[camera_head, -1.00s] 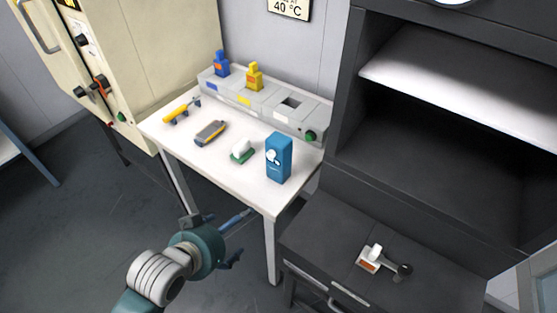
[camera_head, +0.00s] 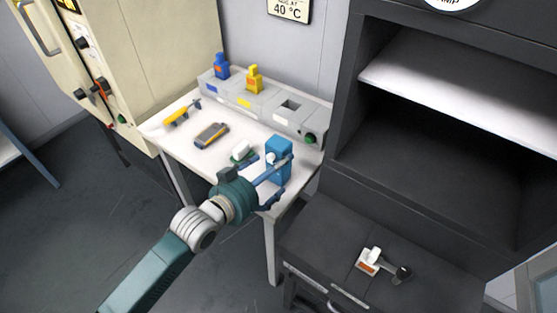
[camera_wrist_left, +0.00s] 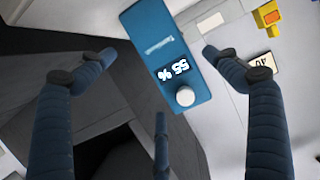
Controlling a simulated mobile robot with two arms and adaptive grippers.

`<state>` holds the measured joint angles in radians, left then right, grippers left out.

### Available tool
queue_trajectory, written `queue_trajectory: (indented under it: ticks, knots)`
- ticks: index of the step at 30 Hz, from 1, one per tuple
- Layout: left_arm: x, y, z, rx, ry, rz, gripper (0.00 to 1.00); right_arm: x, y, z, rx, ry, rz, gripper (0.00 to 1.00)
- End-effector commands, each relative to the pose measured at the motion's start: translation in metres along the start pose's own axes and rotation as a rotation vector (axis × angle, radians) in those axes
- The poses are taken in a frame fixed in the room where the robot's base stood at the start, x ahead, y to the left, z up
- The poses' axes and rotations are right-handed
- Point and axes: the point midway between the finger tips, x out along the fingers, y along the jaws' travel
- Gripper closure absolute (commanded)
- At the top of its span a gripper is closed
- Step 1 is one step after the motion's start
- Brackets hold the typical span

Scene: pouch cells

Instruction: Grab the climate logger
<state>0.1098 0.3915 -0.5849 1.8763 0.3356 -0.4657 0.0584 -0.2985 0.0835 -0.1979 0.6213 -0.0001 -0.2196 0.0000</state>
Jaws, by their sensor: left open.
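The climate logger (camera_head: 281,150) is an upright blue box at the front right corner of the white table, partly hidden behind my gripper in the head view. In the left wrist view the logger (camera_wrist_left: 168,52) shows a "55 %" display and a white round knob, upside down. My left gripper (camera_head: 280,178) is open in front of it, with fingers reaching toward it. In the wrist view the gripper's fingertips (camera_wrist_left: 157,54) appear on either side of the logger, with a gap on both sides. I cannot tell how deep it sits between them. My right gripper is not in view.
On the white table (camera_head: 180,150) lie a yellow tool (camera_head: 181,112), a grey-yellow device (camera_head: 211,134) and a white-green item (camera_head: 242,151) left of the logger. A grey rack (camera_head: 262,105) with blue and yellow bottles stands behind. A dark cabinet (camera_head: 340,150) rises to the right.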

Motion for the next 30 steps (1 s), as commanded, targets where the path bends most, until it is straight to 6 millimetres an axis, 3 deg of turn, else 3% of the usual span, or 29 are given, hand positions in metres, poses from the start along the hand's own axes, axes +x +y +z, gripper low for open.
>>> queue_trajectory:
  ticks: [3, 7, 16, 24, 30]
  knots:
    - [0.018, -0.005, -0.009, 0.000, 0.002, -0.002, 0.11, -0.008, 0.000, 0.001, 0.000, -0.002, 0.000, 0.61]
    - [0.035, -0.005, -0.007, 0.000, 0.001, 0.000, 0.11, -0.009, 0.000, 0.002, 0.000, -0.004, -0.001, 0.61]
    - [0.041, -0.005, -0.005, 0.001, 0.000, 0.000, 0.11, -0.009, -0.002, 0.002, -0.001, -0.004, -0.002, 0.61]
    - [0.041, -0.005, -0.005, 0.001, 0.000, 0.000, 0.63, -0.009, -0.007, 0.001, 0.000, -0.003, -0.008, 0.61]
    - [0.041, -0.005, -0.006, 0.001, 0.002, 0.000, 0.65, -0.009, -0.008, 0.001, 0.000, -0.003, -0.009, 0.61]
